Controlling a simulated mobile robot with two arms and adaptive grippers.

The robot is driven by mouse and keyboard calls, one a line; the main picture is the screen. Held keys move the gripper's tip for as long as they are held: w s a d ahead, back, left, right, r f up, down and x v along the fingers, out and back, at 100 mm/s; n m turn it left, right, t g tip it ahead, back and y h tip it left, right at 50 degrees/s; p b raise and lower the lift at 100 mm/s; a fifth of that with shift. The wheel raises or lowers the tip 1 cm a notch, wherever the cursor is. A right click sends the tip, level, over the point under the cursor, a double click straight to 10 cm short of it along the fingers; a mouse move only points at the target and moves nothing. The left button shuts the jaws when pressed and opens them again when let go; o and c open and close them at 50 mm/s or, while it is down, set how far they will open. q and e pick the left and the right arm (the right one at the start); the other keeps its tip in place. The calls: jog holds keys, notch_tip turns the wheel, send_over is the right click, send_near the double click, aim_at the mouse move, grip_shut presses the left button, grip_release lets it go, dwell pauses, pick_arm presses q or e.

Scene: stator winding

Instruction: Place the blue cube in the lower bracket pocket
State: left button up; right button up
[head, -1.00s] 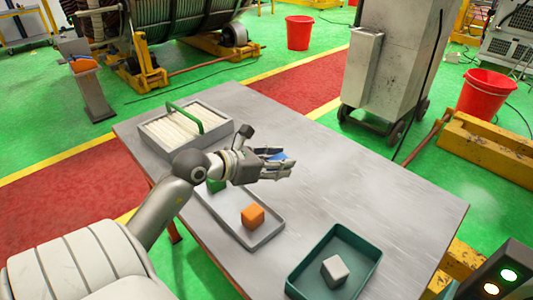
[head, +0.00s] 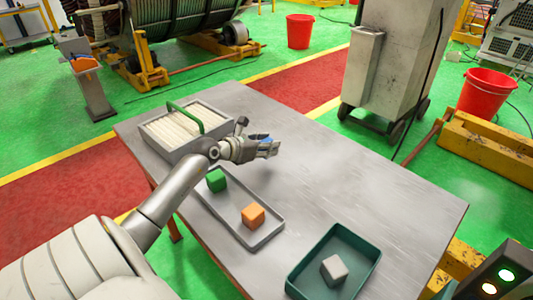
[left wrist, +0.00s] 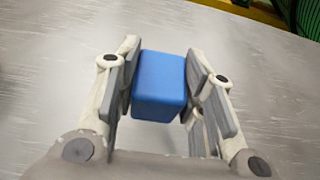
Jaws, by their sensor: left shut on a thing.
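The blue cube (left wrist: 160,86) sits between the fingers of my left gripper (left wrist: 162,90) in the left wrist view. The gripper is shut on it. In the head view my left gripper (head: 268,148) is above the grey table, right of the white-slatted tray, and only a bit of the blue cube (head: 262,138) shows. A grey stand (head: 95,95) at the far left has a sloped head with an orange piece (head: 84,64). I cannot tell for certain which part is the lower bracket pocket. My right gripper is not in view.
A green cube (head: 216,180) and an orange cube (head: 253,215) lie in a grey tray (head: 268,238). A pale cube (head: 334,269) is in a dark green tray (head: 362,243). A tray with a green handle (head: 185,116) stands at the table's back left. The table's right side (head: 390,195) is clear.

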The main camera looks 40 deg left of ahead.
pick_arm(q)
jog(key=shift+w+a+f, duration=0.25)
jog(key=shift+w+f, duration=0.05)
jog(key=shift+f, duration=0.15)
jog(key=shift+w+a+f, duration=0.2)
jog(key=shift+w+f, duration=0.05)
jog(key=shift+f, duration=1.65)
jog(key=shift+f, duration=0.15)
jog(key=o, duration=1.1)
jog(key=shift+c, duration=0.2)
